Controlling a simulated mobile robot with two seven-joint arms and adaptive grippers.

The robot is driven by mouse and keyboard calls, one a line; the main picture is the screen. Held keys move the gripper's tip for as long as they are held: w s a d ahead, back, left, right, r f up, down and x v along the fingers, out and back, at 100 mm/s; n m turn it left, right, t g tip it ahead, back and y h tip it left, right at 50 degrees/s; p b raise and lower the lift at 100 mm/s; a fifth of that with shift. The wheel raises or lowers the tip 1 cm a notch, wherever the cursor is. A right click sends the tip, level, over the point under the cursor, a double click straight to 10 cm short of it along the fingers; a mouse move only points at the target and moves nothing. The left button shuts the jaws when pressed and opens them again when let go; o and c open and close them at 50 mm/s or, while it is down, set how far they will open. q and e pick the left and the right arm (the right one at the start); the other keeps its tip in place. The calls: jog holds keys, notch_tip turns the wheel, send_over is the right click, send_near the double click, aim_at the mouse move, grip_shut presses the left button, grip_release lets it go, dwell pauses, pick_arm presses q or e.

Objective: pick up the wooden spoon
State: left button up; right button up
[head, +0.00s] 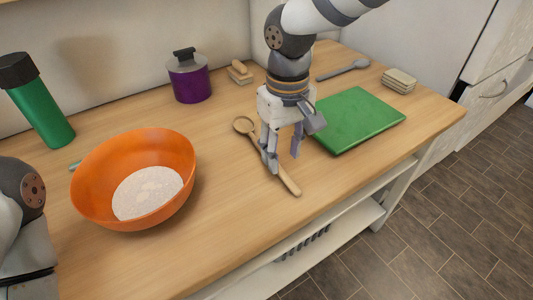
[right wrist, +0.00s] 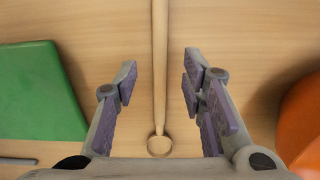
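The wooden spoon (head: 285,178) lies on the wooden counter, its round bowl toward the back and its handle toward the front edge. My right gripper (head: 282,162) points down over the spoon's handle, and its fingers hide part of it in the head view. In the right wrist view the spoon (right wrist: 160,75) runs between the two spread fingers of my right gripper (right wrist: 160,85), with a gap on each side. The right gripper is open and empty. Of my left arm only a part shows at the left edge; its gripper is out of view.
An orange bowl (head: 88,195) with white contents stands left of the spoon. A green board (head: 358,118) lies close on the right. Behind are a purple pot (head: 191,84), a green bottle (head: 42,115), a grey spoon (head: 343,70) and stacked coasters (head: 398,80). The front counter is clear.

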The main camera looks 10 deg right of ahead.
aim_at(281, 170)
notch_tip(281, 170, down, 4)
jog(key=shift+w+f, duration=0.1)
jog(key=shift+f, duration=0.1)
jog(key=shift+r, duration=0.1)
jog(key=shift+c, duration=0.4)
grip_shut()
